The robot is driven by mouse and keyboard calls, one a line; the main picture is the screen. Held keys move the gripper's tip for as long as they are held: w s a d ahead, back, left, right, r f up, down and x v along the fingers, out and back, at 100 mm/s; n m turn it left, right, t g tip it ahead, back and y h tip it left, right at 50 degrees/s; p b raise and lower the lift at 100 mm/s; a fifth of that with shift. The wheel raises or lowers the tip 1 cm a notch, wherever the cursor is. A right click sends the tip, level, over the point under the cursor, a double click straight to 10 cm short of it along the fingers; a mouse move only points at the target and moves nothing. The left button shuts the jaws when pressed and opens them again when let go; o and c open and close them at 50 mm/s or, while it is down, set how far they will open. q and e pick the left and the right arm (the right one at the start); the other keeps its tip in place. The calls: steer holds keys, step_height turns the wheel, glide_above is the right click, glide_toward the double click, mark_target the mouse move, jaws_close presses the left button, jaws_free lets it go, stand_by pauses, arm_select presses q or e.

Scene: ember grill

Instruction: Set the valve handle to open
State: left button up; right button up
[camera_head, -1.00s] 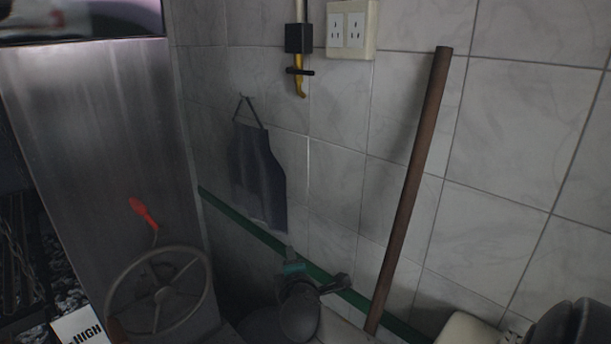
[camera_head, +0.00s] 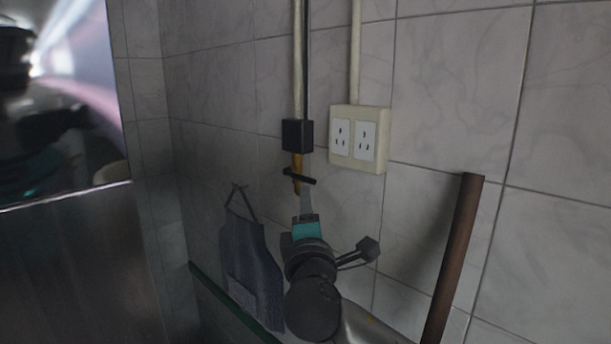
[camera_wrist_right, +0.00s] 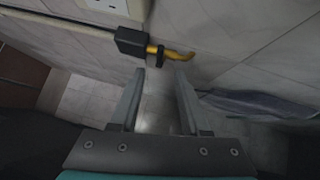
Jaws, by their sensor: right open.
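The valve handle (camera_head: 300,176) is a short black bar across a yellow pipe (camera_head: 297,163), just below a black box (camera_head: 297,135) on the tiled wall. In the head view the bar lies nearly level, sloping slightly down to the right. My right gripper (camera_head: 305,195) is just below it, pointing up toward it. In the right wrist view the gripper (camera_wrist_right: 159,75) is open and empty, and the handle (camera_wrist_right: 158,57) shows just ahead of the fingertips, in line with the gap. I cannot tell whether they touch. My left gripper is out of view.
A white double socket (camera_head: 358,140) is on the wall right of the valve. A dark apron (camera_head: 250,262) hangs to the lower left. A brown pole (camera_head: 455,250) leans on the wall at right. A steel cabinet (camera_head: 70,260) stands at left. The wall around the valve is mostly bare.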

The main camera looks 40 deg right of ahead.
mark_target(306, 180)
steer(key=p+x, duration=0.2)
steer(key=x, duration=0.7)
steer(key=shift+w+d+r, duration=0.15)
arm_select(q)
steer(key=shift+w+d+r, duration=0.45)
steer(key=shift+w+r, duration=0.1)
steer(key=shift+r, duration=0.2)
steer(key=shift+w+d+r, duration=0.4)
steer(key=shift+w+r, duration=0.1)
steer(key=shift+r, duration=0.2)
arm_select(e)
steer(key=shift+x, duration=0.8)
jaws_close()
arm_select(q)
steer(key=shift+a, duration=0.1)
